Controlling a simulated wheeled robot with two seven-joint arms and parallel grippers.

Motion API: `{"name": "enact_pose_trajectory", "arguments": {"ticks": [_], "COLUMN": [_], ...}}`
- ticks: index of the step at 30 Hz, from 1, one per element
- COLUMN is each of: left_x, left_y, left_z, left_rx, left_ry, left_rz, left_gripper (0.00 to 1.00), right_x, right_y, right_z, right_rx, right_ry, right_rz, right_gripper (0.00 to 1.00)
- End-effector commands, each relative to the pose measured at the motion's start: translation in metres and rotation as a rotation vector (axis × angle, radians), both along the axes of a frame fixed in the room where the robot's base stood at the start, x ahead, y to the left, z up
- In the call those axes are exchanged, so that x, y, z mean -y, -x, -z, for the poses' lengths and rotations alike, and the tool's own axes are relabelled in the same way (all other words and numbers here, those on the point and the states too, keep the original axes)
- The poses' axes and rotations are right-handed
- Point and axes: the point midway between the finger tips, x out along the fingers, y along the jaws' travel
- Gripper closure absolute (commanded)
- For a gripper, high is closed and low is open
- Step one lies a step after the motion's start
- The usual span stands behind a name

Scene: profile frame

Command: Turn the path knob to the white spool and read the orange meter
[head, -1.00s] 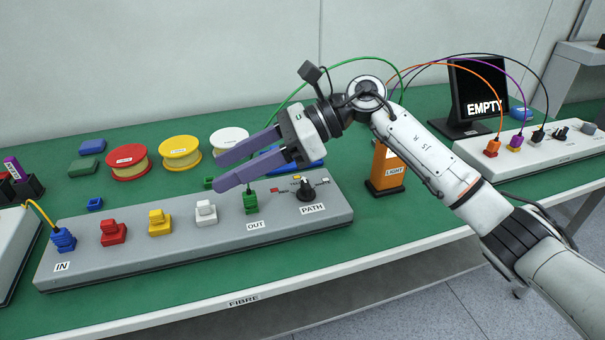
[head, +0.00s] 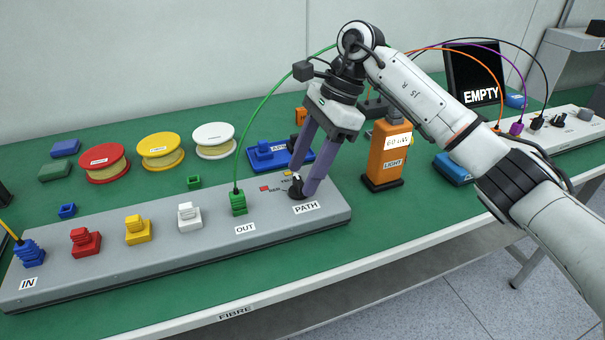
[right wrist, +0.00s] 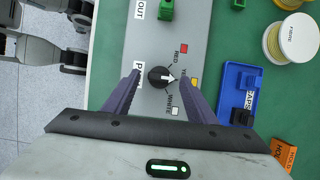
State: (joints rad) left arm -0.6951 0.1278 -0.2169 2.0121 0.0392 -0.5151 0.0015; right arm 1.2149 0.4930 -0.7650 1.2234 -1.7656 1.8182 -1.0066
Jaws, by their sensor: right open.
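The black path knob (head: 297,190) sits at the right end of the grey fibre panel (head: 330,210). In the right wrist view the knob (right wrist: 161,76) has its white pointer toward the yellow mark (right wrist: 194,81), between the red mark (right wrist: 184,48) and the white mark (right wrist: 176,111). My right gripper (head: 304,184) points down over the knob, open, one finger on each side; contact is unclear. The white spool (head: 214,140) lies behind the panel. The orange meter (head: 388,160) stands upright to the right; its small display (head: 398,141) shows text too small to read surely. My left gripper is out of view.
A green cable rises from the green OUT plug (head: 238,203). A red spool (head: 104,163) and a yellow spool (head: 160,151) lie left of the white one. A blue tray (head: 265,160) lies behind the knob. A black screen (head: 473,75) reads EMPTY.

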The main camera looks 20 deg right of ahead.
Motion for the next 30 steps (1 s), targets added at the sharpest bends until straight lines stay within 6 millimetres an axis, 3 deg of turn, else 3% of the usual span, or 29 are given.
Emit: {"name": "enact_pose_trajectory", "arguments": {"ticks": [5,13,14,21,30], "left_x": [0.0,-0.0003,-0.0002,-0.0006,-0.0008], "left_y": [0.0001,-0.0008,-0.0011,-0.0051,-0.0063], "left_z": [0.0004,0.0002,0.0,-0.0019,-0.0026], "left_rx": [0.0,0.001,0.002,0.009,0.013], "left_ry": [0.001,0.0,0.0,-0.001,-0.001], "left_rz": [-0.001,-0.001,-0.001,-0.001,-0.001], "left_gripper": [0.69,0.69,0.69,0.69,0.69], "right_x": [-0.0057,-0.0064,-0.0064,-0.0064,-0.0062], "right_y": [0.0005,0.0004,0.0003,0.0004,0.0008], "right_z": [0.0127,0.0143,0.0142,0.014,0.0139], "right_rx": [-0.001,0.0,0.0,0.0,0.001], "right_ry": [-0.001,-0.001,-0.001,-0.001,-0.001], "right_rz": [-0.001,-0.001,-0.001,-0.001,0.035], "right_gripper": [0.48,0.48,0.5,0.9,0.9]}}
